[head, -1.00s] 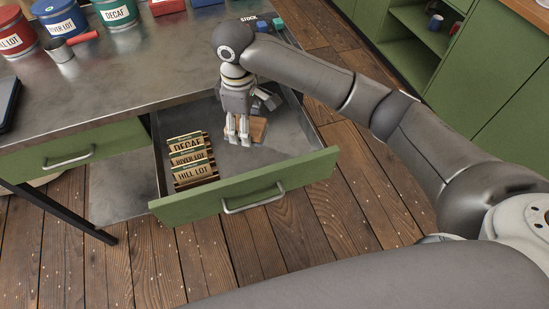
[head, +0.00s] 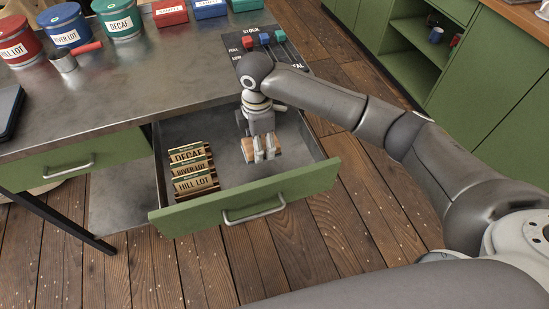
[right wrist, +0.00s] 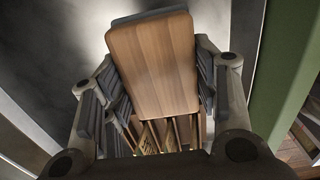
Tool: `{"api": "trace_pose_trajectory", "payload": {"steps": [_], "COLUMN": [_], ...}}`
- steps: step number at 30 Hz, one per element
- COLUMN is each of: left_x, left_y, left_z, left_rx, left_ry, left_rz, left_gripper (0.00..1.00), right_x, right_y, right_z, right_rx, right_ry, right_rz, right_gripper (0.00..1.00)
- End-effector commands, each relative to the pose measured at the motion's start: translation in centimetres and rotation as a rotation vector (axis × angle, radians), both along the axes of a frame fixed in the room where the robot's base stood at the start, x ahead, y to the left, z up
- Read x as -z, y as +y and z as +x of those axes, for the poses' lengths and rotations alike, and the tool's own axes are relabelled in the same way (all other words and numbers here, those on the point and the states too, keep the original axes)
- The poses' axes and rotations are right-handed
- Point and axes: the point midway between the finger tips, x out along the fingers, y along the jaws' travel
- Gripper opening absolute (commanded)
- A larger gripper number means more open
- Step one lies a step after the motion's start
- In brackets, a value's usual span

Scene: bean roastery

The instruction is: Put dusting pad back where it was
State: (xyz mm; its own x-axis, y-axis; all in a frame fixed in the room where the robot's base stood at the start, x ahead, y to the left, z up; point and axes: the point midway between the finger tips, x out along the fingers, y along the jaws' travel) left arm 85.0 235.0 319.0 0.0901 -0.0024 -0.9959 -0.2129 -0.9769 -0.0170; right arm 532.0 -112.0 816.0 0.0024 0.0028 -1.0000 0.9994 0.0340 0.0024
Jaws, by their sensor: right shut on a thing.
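The dusting pad is a wooden-backed block with a dark layer under it. In the right wrist view the pad (right wrist: 153,65) fills the middle, between the fingers. In the head view only brown bits of the pad (head: 248,147) show beside the fingers. My right gripper (head: 265,155) is shut on the pad inside the open drawer (head: 215,140), right of the bag rack. I cannot tell whether the pad touches the drawer floor. My left gripper is not in view.
A wooden rack of labelled bags (head: 194,172) stands in the drawer's left part. The green drawer front (head: 250,195) with its handle is on the near side. The metal worktop (head: 120,95) above carries tins, a scoop (head: 63,62) and a stock board (head: 262,45).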

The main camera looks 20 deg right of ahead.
Motion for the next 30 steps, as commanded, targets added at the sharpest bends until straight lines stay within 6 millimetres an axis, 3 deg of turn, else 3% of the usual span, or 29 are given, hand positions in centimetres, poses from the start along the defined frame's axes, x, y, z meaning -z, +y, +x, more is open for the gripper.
{"api": "trace_pose_trajectory", "payload": {"steps": [3, 14, 19, 26, 27, 30], "left_x": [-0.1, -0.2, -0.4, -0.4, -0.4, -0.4], "left_y": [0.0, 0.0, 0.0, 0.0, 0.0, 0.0], "left_z": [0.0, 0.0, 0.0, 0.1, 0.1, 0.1], "left_rx": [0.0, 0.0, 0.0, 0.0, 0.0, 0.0], "left_ry": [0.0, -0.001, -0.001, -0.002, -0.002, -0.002], "left_rz": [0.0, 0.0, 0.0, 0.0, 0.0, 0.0], "left_gripper": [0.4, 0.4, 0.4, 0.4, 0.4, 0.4], "right_x": [2.1, 4.7, 7.2, 7.6, 7.6, 7.6], "right_y": [-1.5, -3.6, -3.4, -3.3, -3.3, -3.3], "right_z": [-0.7, -1.4, -1.4, -1.4, -1.4, -1.4], "right_rx": [0.001, 0.001, -0.001, -0.002, -0.002, -0.002], "right_ry": [0.004, 0.002, 0.002, 0.0, 0.001, 0.001], "right_rz": [0.0, -0.002, 0.0, 0.001, 0.001, 0.001], "right_gripper": [0.33, 0.33, 0.33, 0.33, 0.6, 0.73]}}
